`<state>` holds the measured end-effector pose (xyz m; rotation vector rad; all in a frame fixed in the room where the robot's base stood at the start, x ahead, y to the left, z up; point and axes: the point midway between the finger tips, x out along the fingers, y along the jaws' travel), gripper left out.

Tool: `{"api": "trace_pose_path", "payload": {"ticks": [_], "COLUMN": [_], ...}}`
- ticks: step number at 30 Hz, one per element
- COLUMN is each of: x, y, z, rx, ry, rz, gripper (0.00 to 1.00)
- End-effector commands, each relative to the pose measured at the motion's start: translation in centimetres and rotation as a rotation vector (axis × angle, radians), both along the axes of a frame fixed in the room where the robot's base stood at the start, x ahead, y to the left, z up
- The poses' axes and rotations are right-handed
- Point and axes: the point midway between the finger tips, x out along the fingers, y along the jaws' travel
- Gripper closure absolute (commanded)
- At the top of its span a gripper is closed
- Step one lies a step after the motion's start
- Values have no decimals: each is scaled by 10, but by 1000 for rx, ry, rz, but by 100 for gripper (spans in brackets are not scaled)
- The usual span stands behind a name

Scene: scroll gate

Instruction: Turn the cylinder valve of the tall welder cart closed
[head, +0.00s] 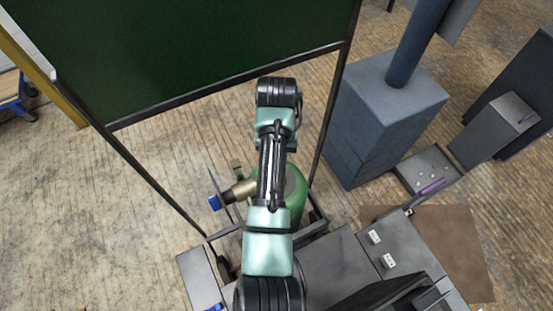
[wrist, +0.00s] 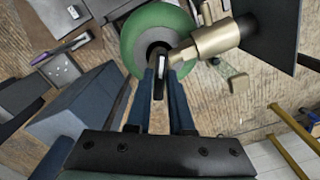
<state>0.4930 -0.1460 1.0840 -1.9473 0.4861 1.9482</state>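The green gas cylinder (head: 295,192) stands upright on the tall welder cart (head: 200,275), partly hidden behind my arm in the head view. Its rounded green top (wrist: 140,38) is large in the wrist view. A brass regulator fitting (head: 240,189) juts from its top to the left, and it also shows in the wrist view (wrist: 216,39). My gripper (wrist: 160,72) points down at the cylinder's top centre, its two dark blue fingers on either side of a narrow dark, pale-topped valve part (wrist: 159,66). The frames do not show whether the fingers press on it. The head view hides the fingertips.
A dark green screen (head: 190,45) in a thin frame stands behind the cart. A brown mat (head: 455,240) lies at lower right. Bare floor lies left of the cart.

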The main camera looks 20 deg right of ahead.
Motion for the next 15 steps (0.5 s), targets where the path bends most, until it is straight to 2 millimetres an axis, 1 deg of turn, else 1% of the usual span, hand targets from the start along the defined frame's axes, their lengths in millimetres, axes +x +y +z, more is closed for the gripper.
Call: {"api": "trace_pose_path", "payload": {"ticks": [1,3,15], "x": [0,0,0], "y": [0,0,0], "z": [0,0,1], "rx": [0,0,0], "ry": [0,0,0], "rz": [0,0,-13], "gripper": [91,100,100]}}
